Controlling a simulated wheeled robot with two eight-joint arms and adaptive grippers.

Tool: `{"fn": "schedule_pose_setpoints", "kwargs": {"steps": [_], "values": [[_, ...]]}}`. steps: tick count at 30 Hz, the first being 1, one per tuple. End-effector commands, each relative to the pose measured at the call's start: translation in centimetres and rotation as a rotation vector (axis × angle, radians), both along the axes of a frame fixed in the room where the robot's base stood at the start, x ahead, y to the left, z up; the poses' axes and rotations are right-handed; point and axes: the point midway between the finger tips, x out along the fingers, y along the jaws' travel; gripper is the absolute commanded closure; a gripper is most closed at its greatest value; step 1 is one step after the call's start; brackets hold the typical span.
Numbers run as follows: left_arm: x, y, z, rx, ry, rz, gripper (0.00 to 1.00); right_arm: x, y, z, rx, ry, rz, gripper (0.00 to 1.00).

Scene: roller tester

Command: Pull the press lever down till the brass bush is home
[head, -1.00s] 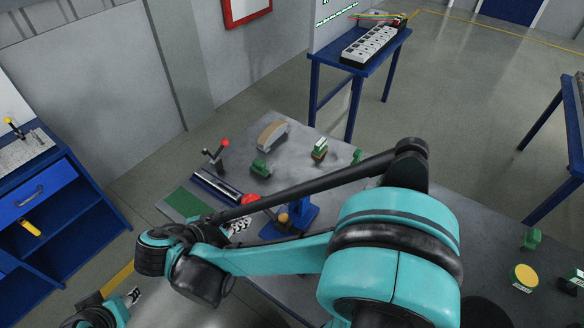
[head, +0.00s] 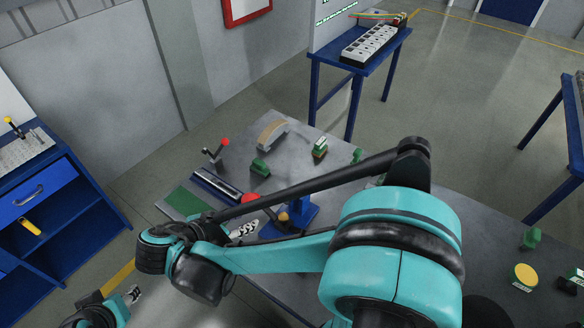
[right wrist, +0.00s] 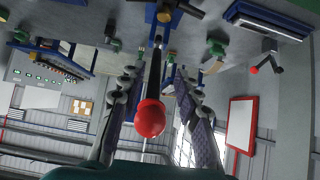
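The blue press (head: 297,214) stands on the grey bench. Its dark lever ends in a red ball knob (head: 250,198), partly behind my right arm. A small brass-coloured round part (head: 283,217) shows at the press; whether the bush is seated cannot be made out. My right gripper (head: 243,230) is beside the press, near the lever. In the right wrist view the red knob (right wrist: 150,117) and the lever rod lie between the two spread fingers (right wrist: 158,100), with gaps at both sides. My left gripper (head: 133,295) is low at the left, away from the bench; its opening is unclear.
Near the press are a green mat (head: 184,203), a dark blue rail block (head: 216,186), a second red-knobbed lever (head: 218,150), small green blocks (head: 260,167) and a tan arched part (head: 272,133). A yellow-topped button (head: 524,275) is at the right.

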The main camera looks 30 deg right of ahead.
Motion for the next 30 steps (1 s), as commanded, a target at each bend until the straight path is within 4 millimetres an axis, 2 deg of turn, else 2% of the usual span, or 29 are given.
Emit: {"fn": "schedule_pose_setpoints", "kwargs": {"steps": [21, 30], "values": [[0.0, 0.0, 2.7, 0.000, 0.000, 0.000, 0.60, -1.6, 3.8, 3.6, 0.000, 0.000, 0.001, 0.67], [0.0, 0.0, 2.8, 0.000, 0.000, 0.000, 0.60, -1.8, 4.3, 3.9, 0.000, 0.000, 0.000, 0.67]]}}
